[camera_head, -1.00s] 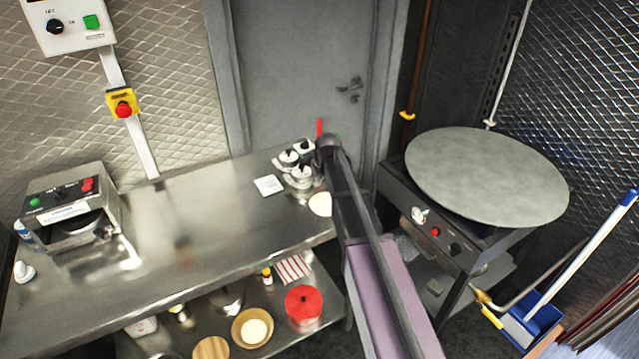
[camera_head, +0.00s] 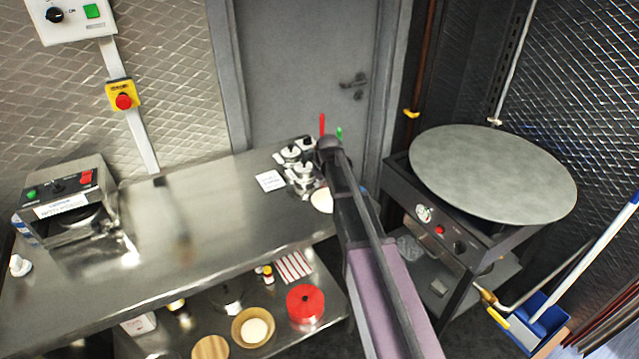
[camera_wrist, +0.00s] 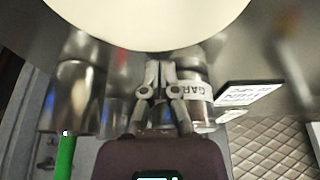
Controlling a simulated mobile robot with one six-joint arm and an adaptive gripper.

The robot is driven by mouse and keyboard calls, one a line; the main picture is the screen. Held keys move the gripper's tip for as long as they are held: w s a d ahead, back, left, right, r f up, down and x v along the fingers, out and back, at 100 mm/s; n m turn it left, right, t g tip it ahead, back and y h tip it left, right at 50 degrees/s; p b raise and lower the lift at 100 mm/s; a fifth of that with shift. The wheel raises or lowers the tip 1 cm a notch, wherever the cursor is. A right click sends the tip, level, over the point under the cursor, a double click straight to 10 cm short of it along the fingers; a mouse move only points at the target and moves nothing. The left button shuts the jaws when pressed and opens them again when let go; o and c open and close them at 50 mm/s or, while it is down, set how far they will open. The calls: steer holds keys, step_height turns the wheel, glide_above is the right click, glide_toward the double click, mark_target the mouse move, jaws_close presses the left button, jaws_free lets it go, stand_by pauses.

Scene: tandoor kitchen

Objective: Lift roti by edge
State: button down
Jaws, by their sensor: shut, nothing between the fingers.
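A pale round roti (camera_head: 322,200) lies at the right end of the steel counter (camera_head: 215,205), partly covered by my arm in the head view. In the wrist view the roti (camera_wrist: 150,20) is a large cream disc cut off by the top edge. My gripper (camera_wrist: 158,68) is shut and empty, its fingertips close to the near edge of the roti. I cannot tell whether they touch it. In the head view my arm hides the gripper.
Several steel containers (camera_head: 300,172) and a white card (camera_head: 270,181) stand close to the roti. A large round griddle (camera_head: 492,172) is to the right. A press-like machine (camera_head: 70,205) stands at the counter's left. The counter's middle is mostly clear.

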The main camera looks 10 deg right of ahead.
mark_target(329, 200)
steer(key=s, duration=0.2)
steer(key=s+d, duration=0.1)
steer(key=s, duration=0.2)
steer(key=s+d, duration=0.1)
steer(key=s, duration=0.1)
steer(key=shift+s+d, duration=0.25)
steer(key=shift+r, duration=0.15)
steer(key=p+v, duration=0.4)
steer(key=shift+r, duration=0.15)
steer(key=p+v, duration=0.5)
steer(key=shift+s+r, duration=0.1)
steer(key=shift+r, duration=0.1)
stand_by(0.5)
